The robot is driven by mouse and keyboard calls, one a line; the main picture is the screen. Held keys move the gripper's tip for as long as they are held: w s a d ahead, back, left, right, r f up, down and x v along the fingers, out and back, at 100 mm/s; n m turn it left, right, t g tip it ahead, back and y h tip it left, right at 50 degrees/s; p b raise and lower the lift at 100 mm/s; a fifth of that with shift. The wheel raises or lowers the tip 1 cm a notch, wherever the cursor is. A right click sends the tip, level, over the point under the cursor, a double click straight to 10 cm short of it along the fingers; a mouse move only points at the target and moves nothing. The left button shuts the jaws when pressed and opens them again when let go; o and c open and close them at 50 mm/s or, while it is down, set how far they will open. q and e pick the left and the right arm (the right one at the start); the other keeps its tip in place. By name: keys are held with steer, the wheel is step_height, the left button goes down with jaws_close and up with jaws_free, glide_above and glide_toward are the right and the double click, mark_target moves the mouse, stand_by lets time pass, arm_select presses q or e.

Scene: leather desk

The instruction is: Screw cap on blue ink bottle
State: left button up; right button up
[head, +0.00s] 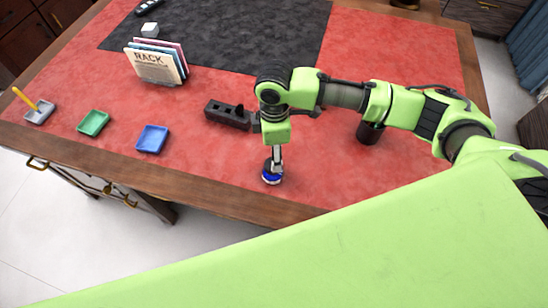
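The blue ink bottle (272,177) stands on the red leather near the desk's front edge. It is small and blue with a pale band. My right gripper (275,160) comes down from above, its narrow fingers right over the bottle's top and seeming to meet it. The fingers look close together, but the view is too small to tell whether they are shut on a cap. The cap cannot be made out; the fingers and bottle top overlap there. My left gripper is not in view.
A black holder block (222,114) lies just left of my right wrist. A dark cylinder (369,133) stands beneath my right arm. Blue (152,139), green (93,122) and grey (40,113) trays line the left front. A rack (156,66) stands behind them.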

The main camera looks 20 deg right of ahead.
step_height(320, 180, down, 5)
steer(key=shift+f+p, duration=0.15)
steer(key=shift+p, duration=0.2)
steer(key=shift+f, duration=0.45)
steer(key=c, duration=1.1)
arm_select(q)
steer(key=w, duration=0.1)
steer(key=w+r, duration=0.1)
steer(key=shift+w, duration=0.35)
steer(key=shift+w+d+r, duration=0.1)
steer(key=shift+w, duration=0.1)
arm_select(e)
steer(key=shift+f, duration=0.1)
